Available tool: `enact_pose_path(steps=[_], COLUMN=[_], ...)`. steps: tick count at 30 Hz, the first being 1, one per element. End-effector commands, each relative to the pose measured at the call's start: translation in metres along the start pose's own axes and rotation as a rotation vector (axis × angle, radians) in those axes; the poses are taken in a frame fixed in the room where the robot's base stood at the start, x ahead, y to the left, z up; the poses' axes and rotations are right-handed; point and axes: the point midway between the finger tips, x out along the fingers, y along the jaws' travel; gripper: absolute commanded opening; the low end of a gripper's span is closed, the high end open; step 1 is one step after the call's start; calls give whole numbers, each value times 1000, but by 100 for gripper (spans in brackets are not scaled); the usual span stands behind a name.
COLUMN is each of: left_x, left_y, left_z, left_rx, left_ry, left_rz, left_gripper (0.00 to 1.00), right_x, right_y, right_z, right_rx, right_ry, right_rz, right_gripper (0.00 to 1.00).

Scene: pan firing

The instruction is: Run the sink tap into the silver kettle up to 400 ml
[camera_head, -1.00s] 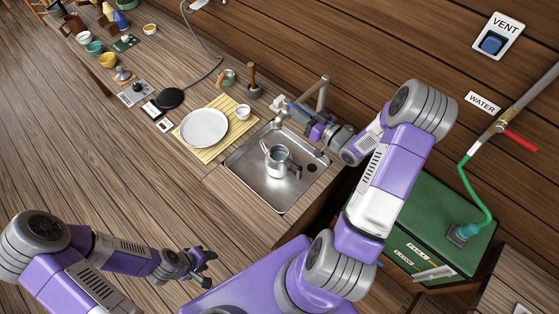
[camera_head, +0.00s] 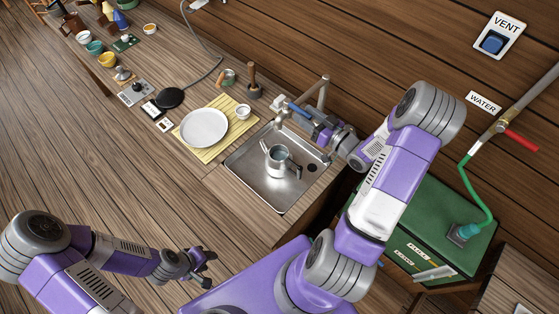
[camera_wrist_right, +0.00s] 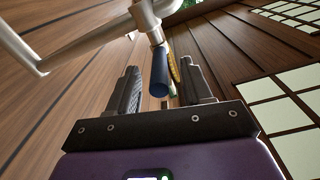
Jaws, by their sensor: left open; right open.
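The silver kettle (camera_head: 281,160) stands in the metal sink (camera_head: 262,190), its inside and water level too small to read. The sink tap (camera_head: 322,95) rises at the sink's back edge. My right gripper (camera_head: 305,117) is open at the tap. In the right wrist view, the tap's blue lever (camera_wrist_right: 160,75) lies between the open fingers of my right gripper (camera_wrist_right: 162,85), with a gap on each side. Whether water runs cannot be told. My left gripper (camera_head: 207,270) is open and empty, low over the floor, away from the counter.
A white plate (camera_head: 204,128) lies on a yellow mat (camera_head: 185,147) left of the sink, with a small white cup (camera_head: 243,111) beside it. A wooden pestle (camera_head: 253,78) stands in a mortar behind. A green box (camera_head: 425,220) stands right of my right arm.

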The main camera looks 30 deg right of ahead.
Motion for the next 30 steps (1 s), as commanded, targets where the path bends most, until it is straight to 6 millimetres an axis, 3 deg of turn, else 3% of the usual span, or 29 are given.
enact_pose_path(steps=[18, 30], left_x=[3, 3], left_y=[-1, -1], left_z=[0, 0], left_rx=[0, 0], left_ry=[0, 0], left_rz=[0, 0], left_gripper=[43, 43], right_x=[-37, -41], right_y=[0, 0], right_z=[0, 0], right_rx=[1, 1], right_ry=[-1, -1], right_rz=[2, 0], right_gripper=[50, 50])
